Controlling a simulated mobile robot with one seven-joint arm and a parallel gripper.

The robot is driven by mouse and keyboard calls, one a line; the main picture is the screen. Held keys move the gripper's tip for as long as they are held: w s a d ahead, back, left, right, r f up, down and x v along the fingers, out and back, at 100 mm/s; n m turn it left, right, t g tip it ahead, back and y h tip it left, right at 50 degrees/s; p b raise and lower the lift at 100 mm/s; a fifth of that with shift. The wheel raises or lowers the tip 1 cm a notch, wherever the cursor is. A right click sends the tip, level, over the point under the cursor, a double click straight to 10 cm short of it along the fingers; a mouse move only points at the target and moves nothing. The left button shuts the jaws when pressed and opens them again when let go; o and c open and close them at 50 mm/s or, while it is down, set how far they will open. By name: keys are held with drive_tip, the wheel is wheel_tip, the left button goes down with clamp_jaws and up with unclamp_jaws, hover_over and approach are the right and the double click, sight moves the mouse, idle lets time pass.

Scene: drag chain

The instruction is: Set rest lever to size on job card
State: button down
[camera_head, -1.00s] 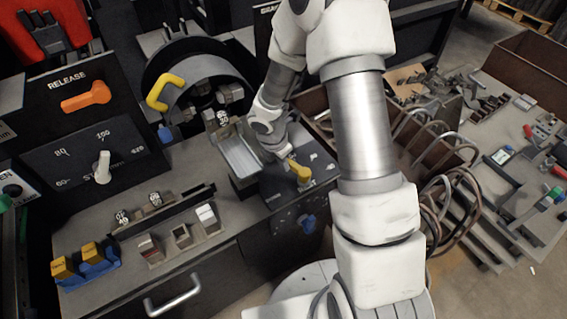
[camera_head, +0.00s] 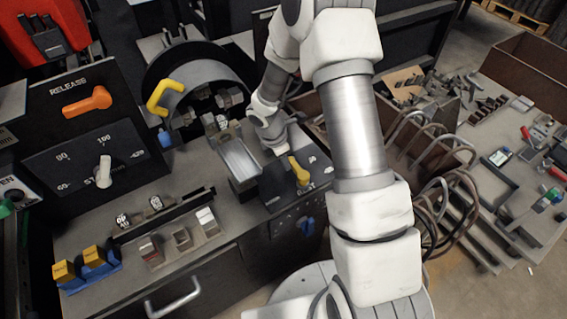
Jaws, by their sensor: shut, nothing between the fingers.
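The rest lever (camera_head: 299,172) is a yellow handle on a dark block marked REST, with size marks around it. The block stands at the right end of the bench, beside a metal trough. The lever points up and slightly left in the picture. My gripper (camera_head: 281,150) is just up and left of the lever, close to its upper end. The fingers are small here and look shut with nothing held. I cannot tell if they touch the lever. I cannot make out a readable job card.
A panel with an orange release lever (camera_head: 87,102) and a grey dial knob (camera_head: 103,171) stands at left. A yellow handle (camera_head: 163,95) sits by the round chuck. A blue knob (camera_head: 306,226) is below the rest block. Bent pipes (camera_head: 440,150) stand at right.

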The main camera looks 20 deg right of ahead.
drive_tip(key=d+m, duration=0.1)
drive_tip(key=m, duration=0.1)
drive_tip(key=w+d+m+g, duration=0.1)
drive_tip(key=m, duration=0.1)
drive_tip(key=shift+w+d+m, duration=0.15)
drive_tip(key=shift+d+m, duration=0.05)
drive_tip(key=shift+m, duration=0.2)
drive_tip(key=d+m, duration=0.1)
drive_tip(key=m, duration=0.1)
drive_tip(key=d+m+g, duration=0.1)
drive_tip(key=m, duration=0.1)
drive_tip(key=shift+w+d+y, duration=0.15)
drive_tip(key=shift+d+y, duration=0.05)
drive_tip(key=shift+y, duration=0.1)
drive_tip(key=m, duration=0.1)
drive_tip(key=d+m, duration=0.1)
drive_tip(key=m, duration=0.2)
drive_tip(key=shift+s+d+g+y, duration=0.25)
drive_tip(key=shift+d+g+y, duration=0.05)
drive_tip(key=shift+d+g, duration=0.1)
drive_tip(key=shift+s+d+m+y, duration=0.25)
drive_tip(key=shift+d+m, duration=0.2)
drive_tip(key=shift+m, duration=0.55)
drive_tip(key=shift+s+d+m+y, duration=0.15)
drive_tip(key=shift+s+d+m, duration=0.2)
drive_tip(key=shift+m, duration=0.65)
drive_tip(key=shift+d, duration=0.1)
drive_tip(key=p+v, duration=0.6)
drive_tip(key=v, duration=0.4)
drive_tip(key=shift+w, duration=0.25)
